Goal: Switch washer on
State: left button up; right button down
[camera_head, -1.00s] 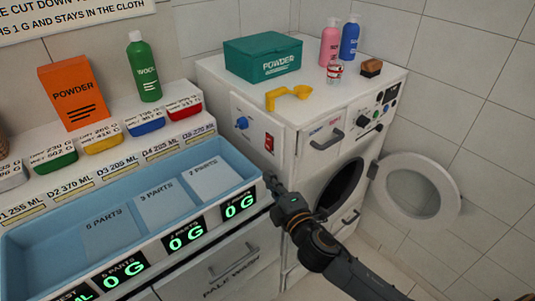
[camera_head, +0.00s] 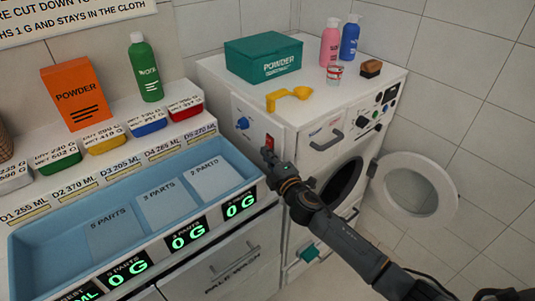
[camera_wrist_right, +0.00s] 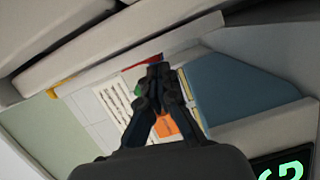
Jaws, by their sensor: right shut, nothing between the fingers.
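The white washer (camera_head: 292,135) stands right of the counter with its round door (camera_head: 415,190) swung open. A red switch (camera_head: 269,141) is on its left side panel, beside a blue knob (camera_head: 242,123). My right gripper (camera_head: 267,154) is shut and empty, its tip just below the switch and overlapping its lower part in the head view. I cannot tell whether they touch. The closed fingers also show in the right wrist view (camera_wrist_right: 158,72), with a red patch (camera_wrist_right: 148,62) by the tips that I cannot identify for sure. My left gripper is not in view.
On the washer's top are a green powder box (camera_head: 263,58), a yellow scoop (camera_head: 288,96), pump bottles (camera_head: 349,38) and a brown brush (camera_head: 371,68). The blue tray (camera_head: 40,231) lies left of my right arm. The open door takes up room at right.

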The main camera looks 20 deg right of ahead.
jog(key=s+d+n+b, duration=0.1)
jog(key=s, duration=1)
jog(key=shift+s+d, duration=0.35)
jog(key=shift+d, duration=0.05)
jog(key=shift+f, duration=0.1)
dwell(0.3)
